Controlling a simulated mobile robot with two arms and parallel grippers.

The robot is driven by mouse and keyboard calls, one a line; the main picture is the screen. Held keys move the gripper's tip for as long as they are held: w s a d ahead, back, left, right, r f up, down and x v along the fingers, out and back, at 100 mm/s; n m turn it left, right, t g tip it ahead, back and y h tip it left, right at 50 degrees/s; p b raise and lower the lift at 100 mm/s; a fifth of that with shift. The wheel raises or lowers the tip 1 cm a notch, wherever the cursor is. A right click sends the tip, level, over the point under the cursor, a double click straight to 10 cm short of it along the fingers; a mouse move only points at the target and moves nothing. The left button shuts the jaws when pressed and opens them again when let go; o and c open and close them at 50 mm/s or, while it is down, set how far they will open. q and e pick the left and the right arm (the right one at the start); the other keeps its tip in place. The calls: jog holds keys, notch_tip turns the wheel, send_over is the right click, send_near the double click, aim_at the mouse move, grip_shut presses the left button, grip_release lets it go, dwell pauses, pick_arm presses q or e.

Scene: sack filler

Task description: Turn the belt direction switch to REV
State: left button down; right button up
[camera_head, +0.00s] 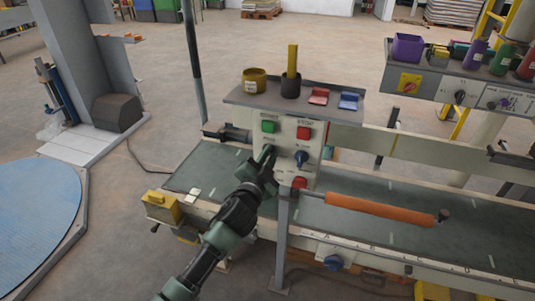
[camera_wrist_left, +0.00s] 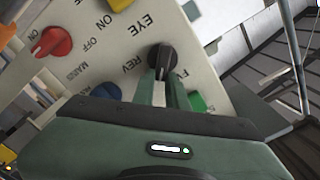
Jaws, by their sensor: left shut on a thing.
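The belt direction switch is a black knob (camera_wrist_left: 162,57) on the pale control panel (camera_wrist_left: 90,50), with REV and partly hidden FWD lettering on either side of it in the left wrist view. My left gripper (camera_wrist_left: 160,88) has its two green fingers around the knob, shut on it. Which mark the knob points to is hard to tell. In the head view my left gripper (camera_head: 268,162) reaches the left side of the control panel (camera_head: 285,160) and hides the knob. My right gripper is in neither view.
Close to the switch are a green button (camera_head: 268,126), a red button (camera_head: 304,133), a blue knob (camera_head: 301,158) and a red knob (camera_head: 299,183). A shelf (camera_head: 330,112) above holds cups and small trays. An orange roller (camera_head: 380,208) lies to the right over the belt (camera_head: 440,225).

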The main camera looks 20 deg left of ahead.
pick_arm(q)
jog(key=m, duration=0.3)
jog(key=f+m, duration=0.1)
jog(key=m, duration=0.1)
jog(key=shift+d+m, duration=0.3)
jog(key=shift+f+m, duration=0.15)
jog(key=shift+m, duration=0.75)
jog(key=shift+f+m, duration=0.15)
jog(key=shift+m, duration=0.75)
jog(key=c, duration=1.4)
grip_release()
jog(key=shift+c, duration=0.2)
jog(key=shift+s, duration=0.15)
jog(key=s+b, duration=0.1)
jog(key=s, duration=0.6)
jog(key=shift+s, duration=0.3)
